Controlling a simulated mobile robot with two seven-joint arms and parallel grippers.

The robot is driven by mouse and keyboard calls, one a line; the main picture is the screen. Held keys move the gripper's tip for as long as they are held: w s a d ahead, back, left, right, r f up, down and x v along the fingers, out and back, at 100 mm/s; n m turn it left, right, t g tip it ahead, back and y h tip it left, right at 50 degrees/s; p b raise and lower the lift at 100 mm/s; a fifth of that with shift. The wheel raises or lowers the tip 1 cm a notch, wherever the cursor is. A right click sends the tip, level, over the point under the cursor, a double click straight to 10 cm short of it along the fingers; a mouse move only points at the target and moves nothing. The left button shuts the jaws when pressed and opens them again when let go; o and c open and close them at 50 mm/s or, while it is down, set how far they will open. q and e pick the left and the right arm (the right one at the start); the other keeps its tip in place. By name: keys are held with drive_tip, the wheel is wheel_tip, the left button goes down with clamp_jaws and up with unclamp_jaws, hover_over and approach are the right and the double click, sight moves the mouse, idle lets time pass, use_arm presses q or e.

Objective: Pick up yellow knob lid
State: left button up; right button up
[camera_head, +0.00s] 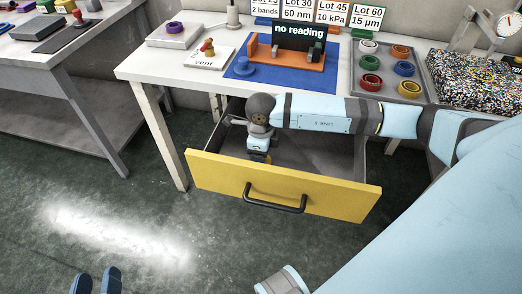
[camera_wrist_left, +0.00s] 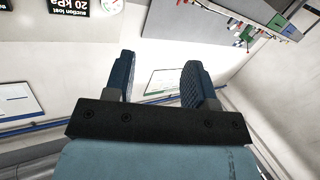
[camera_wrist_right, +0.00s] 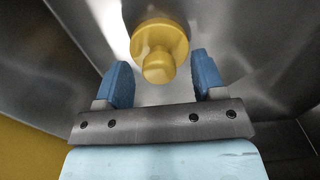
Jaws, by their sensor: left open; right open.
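The yellow knob lid (camera_wrist_right: 160,38) lies in the open drawer, its knob pointing towards my right wrist camera. In the head view only a bit of yellow (camera_head: 268,158) shows beside my right gripper (camera_head: 260,154), which reaches down into the drawer. In the right wrist view my right gripper (camera_wrist_right: 160,78) is open. The knob appears near the gap between its fingertips, with space on both sides and no visible contact. My left gripper (camera_head: 96,279) is open and empty over the floor at the lower left; its fingers also show in the left wrist view (camera_wrist_left: 159,78).
The drawer (camera_head: 225,183) has a yellow front, a black handle (camera_head: 275,198) and grey metal walls close around my right gripper. On the table above are a blue mat (camera_head: 325,82), a grey tray (camera_head: 411,89) of coloured lids and a speckled block (camera_head: 470,82).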

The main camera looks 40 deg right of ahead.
drive_tip(key=shift+f, duration=0.6)
use_arm(q)
drive_tip(key=shift+w+d+r+h, duration=0.1)
drive_tip(key=shift+r+h, duration=0.05)
drive_tip(key=shift+r, duration=0.2)
drive_tip(key=shift+w+d+r+h, duration=0.1)
drive_tip(key=shift+r+h, duration=0.05)
drive_tip(key=shift+r, duration=0.2)
use_arm(e)
clamp_jaws()
drive_tip(key=shift+r, duration=0.1)
